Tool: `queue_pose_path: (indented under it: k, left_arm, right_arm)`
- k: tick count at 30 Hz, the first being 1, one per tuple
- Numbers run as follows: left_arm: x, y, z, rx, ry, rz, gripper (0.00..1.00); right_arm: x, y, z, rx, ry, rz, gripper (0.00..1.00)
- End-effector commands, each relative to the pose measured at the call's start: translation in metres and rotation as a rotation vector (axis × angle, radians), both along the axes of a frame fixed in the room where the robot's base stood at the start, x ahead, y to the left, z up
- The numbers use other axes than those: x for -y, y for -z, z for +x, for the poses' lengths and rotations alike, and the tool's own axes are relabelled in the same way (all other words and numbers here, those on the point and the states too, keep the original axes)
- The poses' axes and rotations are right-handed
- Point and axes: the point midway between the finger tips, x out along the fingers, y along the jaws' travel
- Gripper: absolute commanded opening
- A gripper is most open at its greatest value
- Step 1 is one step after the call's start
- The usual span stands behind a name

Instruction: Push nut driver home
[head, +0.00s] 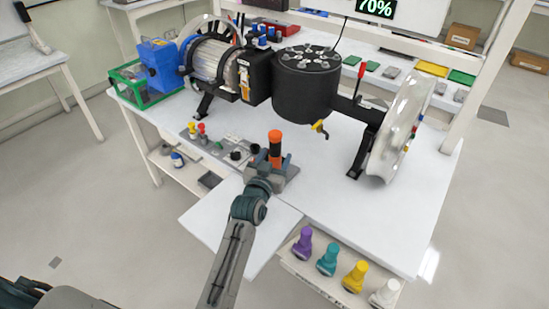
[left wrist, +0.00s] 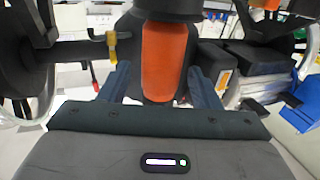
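The nut driver, an upright orange and black cylinder (head: 275,150), stands near the front edge of the white bench. Its lower end is hidden behind my gripper. My left gripper (head: 273,163) has its two blue fingers on either side of it. In the left wrist view the orange handle (left wrist: 165,62) stands between the fingers (left wrist: 162,88), with a gap visible at the left finger. Contact at the right finger is unclear. The fingers look open around the handle. My right gripper is not in view.
A black drum (head: 305,92) joined to a motor-like rig stands behind, with a clear disc (head: 400,128) to the right. A panel with coloured knobs (head: 202,130) lies left of the gripper. Purple, teal, yellow and white pieces (head: 355,277) stand on the front ledge. The bench's right front is clear.

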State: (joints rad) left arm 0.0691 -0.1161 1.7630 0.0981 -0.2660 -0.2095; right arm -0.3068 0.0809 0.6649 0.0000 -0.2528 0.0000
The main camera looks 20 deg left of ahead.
Motion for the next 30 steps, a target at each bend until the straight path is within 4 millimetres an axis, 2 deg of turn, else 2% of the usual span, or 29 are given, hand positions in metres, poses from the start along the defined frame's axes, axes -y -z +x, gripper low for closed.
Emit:
queue_pose_path:
  k: [7,13,21,25,30]
  left_arm:
    - [0.0,0.001,0.0,-0.002,0.0,0.0,0.57]
    - [0.0,0.001,-0.002,-0.001,0.0,0.0,0.57]
    - [-0.002,0.003,-0.068,-0.002,0.0,-0.003,0.57]
    - [-0.003,0.003,-0.09,-0.002,0.0,-0.001,0.57]
    - [-0.004,0.001,-0.105,0.0,0.0,0.0,0.57]
  right_arm:
    - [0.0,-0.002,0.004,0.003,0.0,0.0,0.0]
    - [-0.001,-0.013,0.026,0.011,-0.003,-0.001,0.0]
    - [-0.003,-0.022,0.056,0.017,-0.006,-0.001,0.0]
    - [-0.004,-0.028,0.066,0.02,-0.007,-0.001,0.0]
    - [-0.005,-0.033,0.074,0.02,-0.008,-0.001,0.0]
